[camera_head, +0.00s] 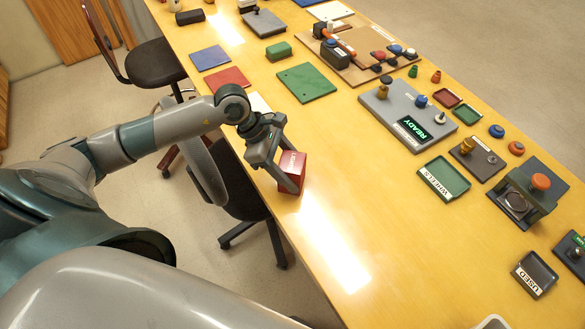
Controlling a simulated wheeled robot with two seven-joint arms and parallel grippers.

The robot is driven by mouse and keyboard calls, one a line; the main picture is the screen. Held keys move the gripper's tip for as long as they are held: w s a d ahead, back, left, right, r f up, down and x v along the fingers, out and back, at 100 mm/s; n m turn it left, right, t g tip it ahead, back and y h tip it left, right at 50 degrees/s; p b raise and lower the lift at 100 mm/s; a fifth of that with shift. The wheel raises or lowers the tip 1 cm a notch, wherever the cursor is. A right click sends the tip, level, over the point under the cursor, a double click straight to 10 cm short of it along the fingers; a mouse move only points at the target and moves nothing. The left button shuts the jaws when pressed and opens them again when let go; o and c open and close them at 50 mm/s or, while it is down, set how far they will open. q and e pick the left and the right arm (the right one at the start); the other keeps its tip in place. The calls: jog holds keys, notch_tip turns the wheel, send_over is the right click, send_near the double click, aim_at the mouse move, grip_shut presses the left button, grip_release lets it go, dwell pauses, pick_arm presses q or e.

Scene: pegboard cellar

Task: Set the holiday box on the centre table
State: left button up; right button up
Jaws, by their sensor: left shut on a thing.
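A small red box with a white printed label (292,165) is in my left gripper (290,178) at the table's near edge. The gripper's fingers are closed around the box and partly hide it. I cannot tell whether the box touches the tabletop. The long yellow wooden table (390,235) runs from upper left to lower right. My right gripper does not show.
A grey panel with a green READY display (409,122) stands beyond the gripper. A green WHEELS tray (443,179) and a black USED tray (534,274) lie to the right. Chairs (248,195) stand at the near edge. The tabletop's near middle is clear.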

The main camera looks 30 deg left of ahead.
pick_arm(q)
jog(key=shift+f, duration=0.15)
jog(key=o, duration=1.1)
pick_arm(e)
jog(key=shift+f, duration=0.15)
pick_arm(q)
jog(key=shift+o, duration=0.2)
jog(key=shift+r, duration=0.2)
jog(key=shift+a+r+b, duration=0.25)
jog(key=shift+b, duration=0.05)
jog(key=b+v, duration=0.3)
jog(key=v, duration=0.6)
jog(key=shift+r+b, duration=0.2)
jog(key=shift+b, duration=0.2)
jog(key=shift+v, duration=0.95)
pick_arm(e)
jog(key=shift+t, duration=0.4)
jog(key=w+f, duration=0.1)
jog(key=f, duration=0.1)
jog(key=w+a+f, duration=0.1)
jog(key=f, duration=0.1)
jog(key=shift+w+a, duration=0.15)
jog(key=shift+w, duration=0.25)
